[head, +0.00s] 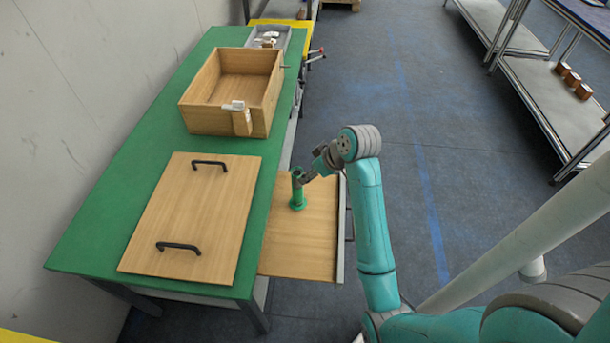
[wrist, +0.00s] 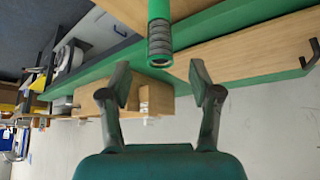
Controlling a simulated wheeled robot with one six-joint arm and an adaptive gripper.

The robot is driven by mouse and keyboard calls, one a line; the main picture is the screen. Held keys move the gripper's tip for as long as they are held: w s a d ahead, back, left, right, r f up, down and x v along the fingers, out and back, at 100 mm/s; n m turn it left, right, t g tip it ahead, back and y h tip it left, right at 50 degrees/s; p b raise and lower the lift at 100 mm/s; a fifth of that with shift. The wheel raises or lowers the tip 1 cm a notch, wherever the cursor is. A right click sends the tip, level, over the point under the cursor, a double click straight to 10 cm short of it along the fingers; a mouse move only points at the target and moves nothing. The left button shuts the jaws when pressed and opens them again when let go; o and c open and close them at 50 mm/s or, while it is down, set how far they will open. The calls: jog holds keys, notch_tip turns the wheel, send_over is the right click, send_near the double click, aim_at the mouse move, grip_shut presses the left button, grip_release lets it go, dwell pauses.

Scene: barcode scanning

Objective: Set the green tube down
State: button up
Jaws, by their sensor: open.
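The green tube (head: 297,191) stands upright on the pull-out wooden board (head: 300,245) at the right side of the green table. Its base is wider than its shaft. In the wrist view the green tube (wrist: 159,12) enters from the top edge, with a dark ribbed section at its lower end. My gripper (head: 303,178) is beside the tube's upper part in the head view. In the wrist view my gripper (wrist: 160,80) has its two fingers spread wide apart, with nothing held between them. The head view does not show whether a finger touches the tube.
A wooden panel with two black handles (head: 190,220) lies on the green table (head: 90,225). Behind it is an open wooden box (head: 205,118) with a small pale object (head: 234,105) at its front corner. A grey tray (head: 283,31) is farther back. The board around the tube is clear.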

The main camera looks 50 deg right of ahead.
jog(key=shift+v, duration=0.9)
jog(key=shift+a+f, duration=0.1)
jog(key=s+a+f+m+t+h, duration=0.1)
jog(key=s+a+f+t, duration=0.1)
jog(key=s+a+f, duration=0.5)
jog(key=s+a+f+m+t+h, duration=0.1)
jog(key=s+a+f, duration=0.4)
jog(key=a, duration=0.4)
jog(key=s+a+r+t, duration=0.2)
jog(key=s+a+r, duration=0.2)
jog(key=s, duration=0.6)
jog(key=s+a+r+n+t+y, duration=0.1)
jog(key=s+a+r+t, duration=0.2)
jog(key=s+r, duration=0.6)
jog(key=shift+s+a+r+y, duration=0.35)
jog(key=shift+s+a, duration=0.15)
jog(key=shift+s, duration=0.7)
